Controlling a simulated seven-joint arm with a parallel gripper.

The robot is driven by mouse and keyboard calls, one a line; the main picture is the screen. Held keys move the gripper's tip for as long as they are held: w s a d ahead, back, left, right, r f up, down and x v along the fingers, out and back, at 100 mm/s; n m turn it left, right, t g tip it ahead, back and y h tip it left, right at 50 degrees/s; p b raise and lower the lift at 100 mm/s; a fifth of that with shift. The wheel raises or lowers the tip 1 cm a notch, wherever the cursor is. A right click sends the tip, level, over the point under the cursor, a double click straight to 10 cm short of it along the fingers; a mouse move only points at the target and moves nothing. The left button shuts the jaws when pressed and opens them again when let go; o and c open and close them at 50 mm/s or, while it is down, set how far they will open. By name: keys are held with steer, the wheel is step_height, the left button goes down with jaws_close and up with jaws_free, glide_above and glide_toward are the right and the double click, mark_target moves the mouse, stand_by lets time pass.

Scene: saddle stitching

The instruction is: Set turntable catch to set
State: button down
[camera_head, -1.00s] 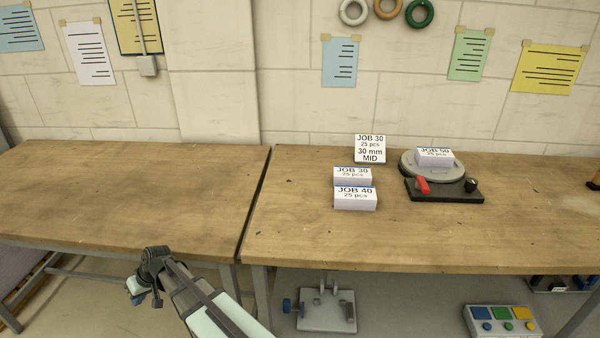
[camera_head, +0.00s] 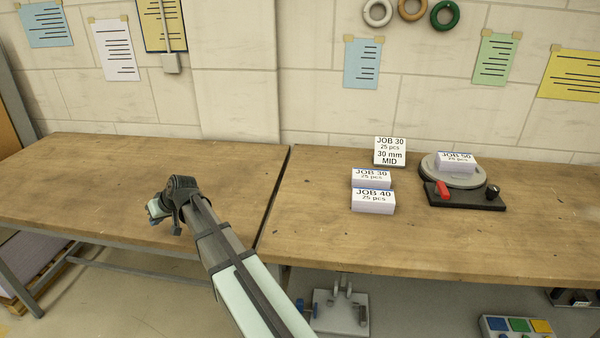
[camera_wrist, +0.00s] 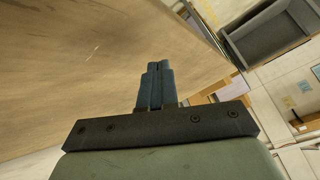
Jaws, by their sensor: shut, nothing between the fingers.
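The turntable (camera_head: 432,167) is a round grey disc on a dark base (camera_head: 465,199) on the right bench. A red lever (camera_head: 443,189), which looks like the catch, stands at the base's left front, and a black knob (camera_head: 492,191) is at its right. A paper stack labelled JOB 50 (camera_head: 457,162) rests on the disc. In the head view my arm's end is over the left bench, far left of the turntable, and its fingertips are hard to make out. In the wrist view my gripper (camera_wrist: 156,66) is shut and empty, with the wooden bench top beyond it.
Stacks labelled JOB 30 (camera_head: 371,178) and JOB 40 (camera_head: 373,201) lie left of the turntable, with a JOB 30 sign (camera_head: 390,151) behind them. The left bench top (camera_head: 90,170) is clear. A narrow gap separates the benches. A grey device (camera_head: 340,312) is below the right bench.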

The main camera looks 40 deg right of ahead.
mark_target(443, 189)
steer(key=s+d+m+h, duration=0.1)
steer(key=d, duration=0.6)
steer(key=s+d+r+m+h, duration=0.1)
steer(key=d, duration=0.7)
steer(key=s+d+h, duration=0.1)
steer(key=d+h, duration=0.1)
steer(key=d, duration=0.6)
steer(key=shift+r+m, duration=0.4)
steer(key=s+d+h, duration=0.1)
steer(key=s+d, duration=0.1)
steer(key=d, duration=0.3)
steer(key=s+d+r+m+h, duration=0.1)
steer(key=s+d, duration=0.1)
steer(key=d, duration=0.4)
steer(key=s+d+r+m+g+h, duration=0.1)
steer(key=s+d, duration=0.2)
steer(key=d, duration=0.3)
steer(key=s+d+r+m+g+h, duration=0.2)
steer(key=s+d+r+m+g, duration=0.1)
steer(key=s+d, duration=1.1)
steer(key=s+d+r+m+g+h, duration=0.3)
steer(key=s+d+r+m, duration=0.1)
steer(key=s+d, duration=1.1)
steer(key=shift+s+r+g, duration=0.35)
steer(key=shift+s+g, duration=0.05)
steer(key=shift+s, duration=0.75)
steer(key=shift+d+f, duration=0.15)
